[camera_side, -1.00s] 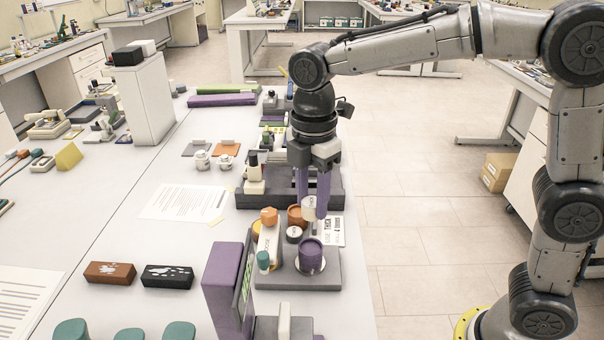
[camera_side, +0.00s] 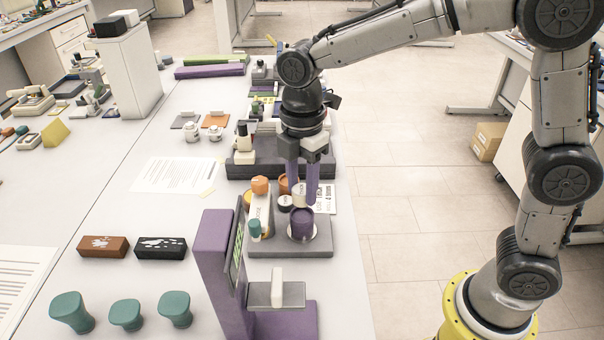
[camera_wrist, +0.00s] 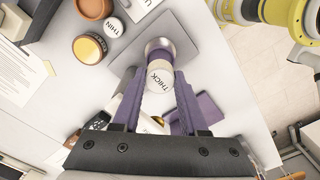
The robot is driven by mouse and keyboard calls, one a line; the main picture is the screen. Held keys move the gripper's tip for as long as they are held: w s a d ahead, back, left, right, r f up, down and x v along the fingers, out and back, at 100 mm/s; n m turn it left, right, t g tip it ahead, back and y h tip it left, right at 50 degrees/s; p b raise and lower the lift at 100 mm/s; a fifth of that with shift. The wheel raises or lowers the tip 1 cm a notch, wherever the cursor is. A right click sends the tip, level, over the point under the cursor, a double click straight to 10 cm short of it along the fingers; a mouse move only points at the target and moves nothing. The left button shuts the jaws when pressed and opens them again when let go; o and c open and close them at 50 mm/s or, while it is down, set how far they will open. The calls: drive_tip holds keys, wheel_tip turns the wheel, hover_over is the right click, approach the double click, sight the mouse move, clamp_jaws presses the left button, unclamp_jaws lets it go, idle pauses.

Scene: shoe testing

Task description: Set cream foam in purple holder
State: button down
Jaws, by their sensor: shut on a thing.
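The cream foam (camera_side: 299,192) is a short pale cylinder held between the purple fingers of my gripper (camera_side: 302,196). It also shows in the wrist view (camera_wrist: 160,77), with THICK printed on its face, between both fingertips (camera_wrist: 159,80). The purple holder (camera_side: 301,225) is a round cup on a grey plate, and the foam is just above or at its rim; I cannot tell if they touch.
An orange holder (camera_wrist: 94,8), a yellow-topped one (camera_wrist: 88,48) and a THIN-labelled white piece (camera_wrist: 113,27) stand close by. A purple stand with a screen (camera_side: 215,260) is in front.

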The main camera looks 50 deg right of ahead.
sight(302, 202)
drive_tip(key=shift+f, duration=1.05)
drive_tip(key=shift+f, duration=1)
idle(1.0)
drive_tip(key=shift+c, duration=1.8)
unclamp_jaws()
wheel_tip(302, 202, up, 14)
drive_tip(key=shift+d, duration=0.1)
